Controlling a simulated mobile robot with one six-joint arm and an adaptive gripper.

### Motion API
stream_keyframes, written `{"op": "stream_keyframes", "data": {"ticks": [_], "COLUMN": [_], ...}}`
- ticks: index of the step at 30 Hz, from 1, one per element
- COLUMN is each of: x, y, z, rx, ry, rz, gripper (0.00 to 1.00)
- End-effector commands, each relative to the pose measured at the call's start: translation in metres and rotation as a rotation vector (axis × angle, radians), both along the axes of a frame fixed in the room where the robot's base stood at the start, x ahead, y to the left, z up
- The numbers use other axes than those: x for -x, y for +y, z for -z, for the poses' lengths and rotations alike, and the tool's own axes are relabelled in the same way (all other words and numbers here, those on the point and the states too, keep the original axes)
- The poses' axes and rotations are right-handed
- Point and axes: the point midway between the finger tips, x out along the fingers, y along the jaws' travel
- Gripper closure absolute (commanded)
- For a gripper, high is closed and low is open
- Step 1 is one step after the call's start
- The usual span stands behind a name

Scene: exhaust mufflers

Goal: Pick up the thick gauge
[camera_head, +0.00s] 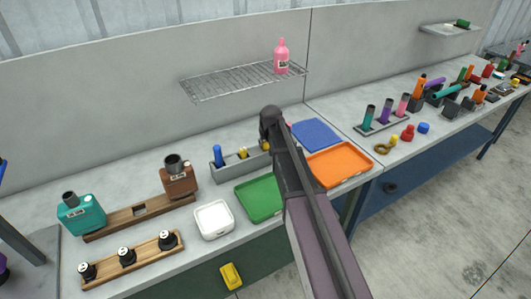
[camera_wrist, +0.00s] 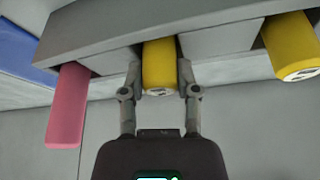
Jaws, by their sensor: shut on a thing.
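A grey gauge rack (camera_head: 226,172) holds a row of upright cylindrical gauges on the bench; it crosses the top of the wrist view (camera_wrist: 110,28). My gripper (camera_wrist: 160,80) is shut on the middle yellow gauge (camera_wrist: 159,68), with one finger on each side of it. The gauge's upper end still meets the rack's edge in the wrist view. A second yellow gauge (camera_wrist: 291,46) is at right and a pink gauge (camera_wrist: 68,108) at left. In the head view, my arm partly hides the held gauge and the rack's right end.
A wire shelf (camera_head: 225,82) with a pink bottle (camera_head: 281,57) hangs above. Mufflers (camera_head: 178,177) stand at left.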

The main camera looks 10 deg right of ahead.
Motion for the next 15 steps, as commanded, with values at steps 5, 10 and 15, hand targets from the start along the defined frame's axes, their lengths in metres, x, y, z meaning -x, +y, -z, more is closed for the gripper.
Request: {"op": "stream_keyframes", "data": {"ticks": [5,10,15], "x": [-0.0003,-0.0003,-0.0003], "y": [-0.0001,-0.0001,-0.0003], "z": [0.0001,-0.0019,-0.0085], "rx": [0.000,0.000,0.000], "ry": [0.000,0.000,0.000], "rz": [0.000,0.000,0.000], "gripper": [1.00,1.00,1.00]}}
